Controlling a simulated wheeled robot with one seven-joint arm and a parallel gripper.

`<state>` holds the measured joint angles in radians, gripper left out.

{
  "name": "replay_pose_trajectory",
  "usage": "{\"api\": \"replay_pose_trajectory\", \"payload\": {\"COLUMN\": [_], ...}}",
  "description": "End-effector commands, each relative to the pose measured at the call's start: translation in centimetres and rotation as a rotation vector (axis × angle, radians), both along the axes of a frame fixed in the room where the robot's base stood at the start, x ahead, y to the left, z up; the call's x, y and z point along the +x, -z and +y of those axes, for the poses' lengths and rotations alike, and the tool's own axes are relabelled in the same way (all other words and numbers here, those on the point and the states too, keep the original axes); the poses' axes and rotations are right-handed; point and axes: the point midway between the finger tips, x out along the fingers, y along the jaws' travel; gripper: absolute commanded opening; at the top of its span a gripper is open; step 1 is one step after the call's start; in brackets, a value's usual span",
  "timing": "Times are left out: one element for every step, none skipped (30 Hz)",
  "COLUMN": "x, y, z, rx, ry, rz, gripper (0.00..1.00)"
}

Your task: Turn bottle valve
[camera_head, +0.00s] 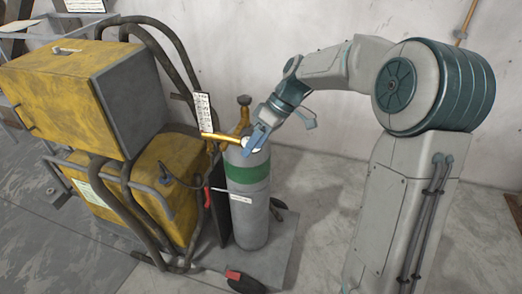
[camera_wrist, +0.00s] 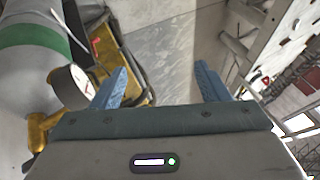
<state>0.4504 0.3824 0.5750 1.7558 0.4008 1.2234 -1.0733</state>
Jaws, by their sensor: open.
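The gas bottle (camera_head: 246,222) is a grey upright cylinder with a green band, near the middle of the head view. A brass valve with a round knob (camera_head: 244,101) stands on its top. A brass regulator arm (camera_head: 217,137) extends left from it. My gripper (camera_head: 258,138), with blue fingers, is beside the bottle top, just right of the valve. In the wrist view my gripper (camera_wrist: 158,84) is open, with nothing between its fingers. A round white gauge (camera_wrist: 73,87) is just left of the left finger, with brass fittings (camera_wrist: 40,130) below it. The valve knob is not clearly visible there.
A white tag (camera_head: 203,112) hangs near the valve. Open floor (camera_head: 315,185) is on the right.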

Motion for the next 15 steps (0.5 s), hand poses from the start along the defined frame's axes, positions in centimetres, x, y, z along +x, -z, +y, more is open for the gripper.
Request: {"api": "replay_pose_trajectory", "payload": {"x": [-0.5, -0.8, -1.2, -1.4, -1.6, -1.9, -2.0, -2.1, -2.3, -2.4, -2.5, -2.6, -2.6, -2.7, -2.7], "y": [0.0, 0.0, 0.0, 0.0, 0.0, 0.0, -0.1, -0.1, 0.0, -0.1, -0.1, -0.1, -0.1, -0.1, -0.1], "z": [-0.1, -0.2, -0.3, -0.4, -0.5, -0.6, -0.6, -0.7, -0.8, -0.8, -0.9, -0.9, -0.9, -0.9, -1.0], "rx": [-0.030, -0.045, -0.065, -0.078, -0.090, -0.103, -0.113, -0.121, -0.130, -0.136, -0.140, -0.146, -0.148, -0.150, -0.151], "ry": [0.017, 0.026, 0.041, 0.050, 0.059, 0.070, 0.079, 0.086, 0.092, 0.097, 0.101, 0.105, 0.107, 0.110, 0.111], "rz": [0.001, 0.003, 0.006, 0.006, 0.007, 0.008, 0.008, 0.009, 0.009, 0.009, 0.009, 0.010, 0.010, 0.009, 0.010], "gripper": [0.69, 0.69, 0.69, 0.69, 0.69, 0.69, 0.69, 0.69, 0.69, 0.69, 0.69, 0.69, 0.69, 0.69, 0.69]}}
